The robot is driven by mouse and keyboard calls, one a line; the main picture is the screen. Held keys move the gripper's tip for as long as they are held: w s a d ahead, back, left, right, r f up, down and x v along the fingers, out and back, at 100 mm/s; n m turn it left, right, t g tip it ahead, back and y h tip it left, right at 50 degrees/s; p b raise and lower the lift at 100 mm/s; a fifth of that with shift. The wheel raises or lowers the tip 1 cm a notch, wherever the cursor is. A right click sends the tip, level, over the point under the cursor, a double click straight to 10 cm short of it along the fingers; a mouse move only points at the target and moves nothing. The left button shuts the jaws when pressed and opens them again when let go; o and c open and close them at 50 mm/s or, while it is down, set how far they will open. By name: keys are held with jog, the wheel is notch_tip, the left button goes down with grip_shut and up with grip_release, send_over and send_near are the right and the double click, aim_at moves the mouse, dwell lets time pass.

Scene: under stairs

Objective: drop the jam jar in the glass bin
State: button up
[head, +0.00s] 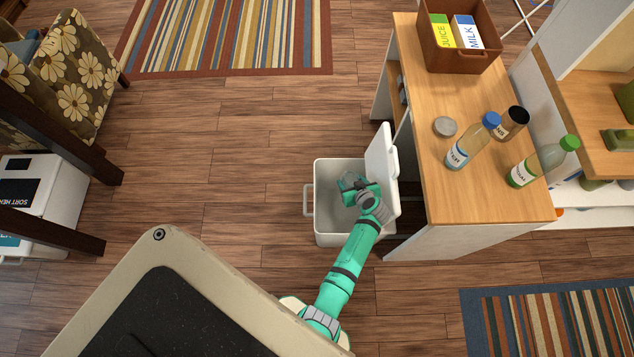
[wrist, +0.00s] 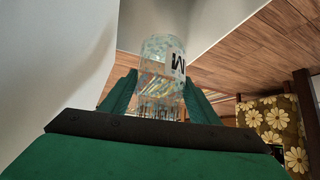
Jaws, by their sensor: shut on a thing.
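The jam jar (wrist: 160,75) is clear glass with a white label showing part of a black letter. My gripper (wrist: 161,85) is shut on it, one green finger on each side. In the head view my gripper (head: 352,184) is over the opening of a pale grey bin (head: 330,240), low near its right side. The bin's lid (head: 382,155) stands open on the right, beside the counter. No marking on the bin is readable from here. The jar is hard to make out in the head view.
A wooden-topped counter (head: 485,190) stands right of the bin, with a blue-capped bottle (head: 462,150), a green-capped bottle (head: 535,168), a can (head: 513,122), a round lid (head: 445,126) and a brown crate (head: 460,62) holding cartons. Open wooden floor (head: 220,170) lies left of the bin.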

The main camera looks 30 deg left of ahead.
jog(key=f, duration=0.3)
jog(key=shift+s+a, duration=0.2)
jog(key=shift+s, duration=0.1)
jog(key=shift+w+d+f, duration=0.1)
jog(key=shift+f, duration=0.6)
jog(key=o, duration=1.4)
jog(key=shift+c, duration=0.2)
jog(key=shift+d, duration=0.1)
jog(key=v, duration=1)
jog(key=shift+d+r, duration=0.2)
jog(key=shift+r, duration=0.1)
